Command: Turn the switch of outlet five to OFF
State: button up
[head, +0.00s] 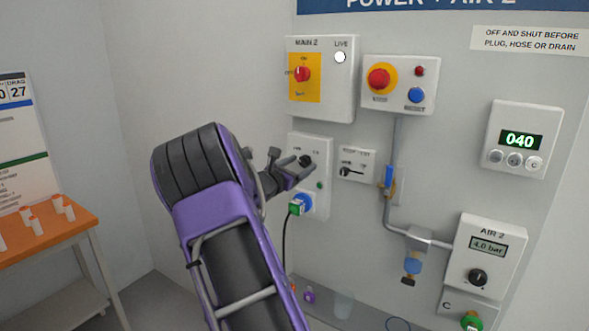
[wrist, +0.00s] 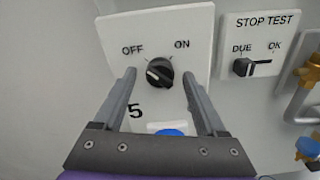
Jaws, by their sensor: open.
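The outlet five panel (wrist: 113,40) is a white box with OFF at upper left, ON at upper right and a 5 below. Its black rotary switch (wrist: 159,72) shows a pale mark on its left side; I cannot tell for sure which word it points at. The switch also shows in the head view (head: 305,160). My gripper (wrist: 158,84) is open, with one finger on each side of the switch. The fingers look close to the panel, but I cannot tell whether they touch the switch.
A blue plug (head: 300,204) with a cable sits below the switch. The STOP TEST box (head: 357,163) and a pipe with a blue-handled valve (head: 389,178) are to the right. The MAIN 2 box (head: 325,100) is above. An orange table (head: 45,240) stands at left.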

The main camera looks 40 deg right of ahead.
jog(key=v, duration=1.7)
jog(key=shift+s+a, duration=0.15)
